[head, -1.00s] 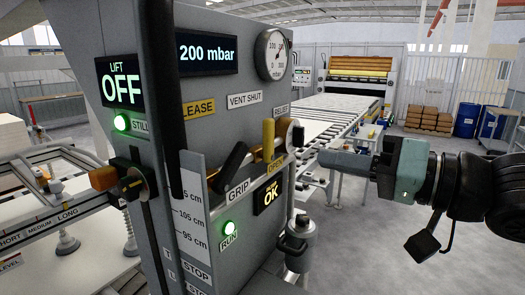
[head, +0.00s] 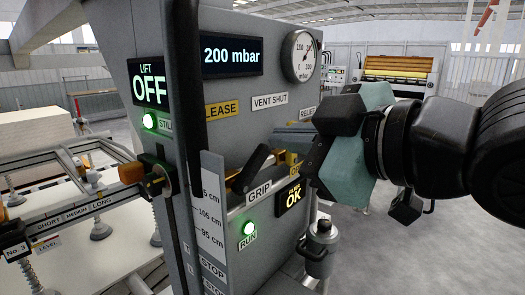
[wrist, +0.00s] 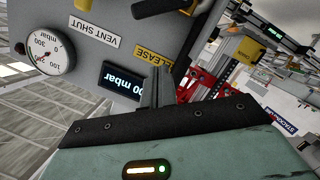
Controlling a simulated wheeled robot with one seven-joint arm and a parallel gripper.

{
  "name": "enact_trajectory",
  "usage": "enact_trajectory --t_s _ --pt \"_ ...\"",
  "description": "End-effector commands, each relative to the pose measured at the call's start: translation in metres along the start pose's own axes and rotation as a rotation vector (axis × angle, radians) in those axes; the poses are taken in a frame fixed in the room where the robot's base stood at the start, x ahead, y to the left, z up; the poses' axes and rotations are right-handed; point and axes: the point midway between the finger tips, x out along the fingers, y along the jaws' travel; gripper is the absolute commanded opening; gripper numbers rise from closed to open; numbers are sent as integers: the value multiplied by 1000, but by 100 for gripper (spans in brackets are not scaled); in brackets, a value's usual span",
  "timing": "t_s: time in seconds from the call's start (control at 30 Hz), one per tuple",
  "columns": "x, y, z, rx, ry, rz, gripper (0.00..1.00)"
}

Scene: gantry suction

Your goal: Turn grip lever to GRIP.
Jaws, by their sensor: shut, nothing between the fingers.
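The grip lever (head: 254,170) is a black handle on the grey panel. It slants up to the right, between the yellow RELEASE label (head: 221,109) and the white GRIP label (head: 259,193). Part of a black handle (wrist: 158,7), probably this lever, shows at the top of the wrist view. My gripper's fingers (wrist: 157,76) are shut and empty in front of the panel. In the head view the gripper's teal body (head: 347,165) is right of the lever, with a visible gap; its fingertips are hidden there.
A pressure gauge (head: 301,56) and the VENT SHUT label (head: 269,101) are above the lever. A black vertical bar (head: 187,100) stands left of it. A grey canister (head: 320,245) hangs below my gripper. My gripper covers the yellow valve handle area.

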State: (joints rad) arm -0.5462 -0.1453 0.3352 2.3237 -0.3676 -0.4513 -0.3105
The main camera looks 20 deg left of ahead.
Motion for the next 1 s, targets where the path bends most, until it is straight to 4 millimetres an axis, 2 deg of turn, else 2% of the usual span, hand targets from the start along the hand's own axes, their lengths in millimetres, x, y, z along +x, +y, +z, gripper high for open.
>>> enact_trajectory --t_s 0.1,0.47,0.53,0.7,1.0 --pt "22 0 0 5 -2 -4 0" --pt "81 1 -1 4 0 -2 0" --pt "81 2 13 4 -7 -2 0" --pt "86 1 31 3 -2 0 0" --pt "87 0 40 2 1 1 0"
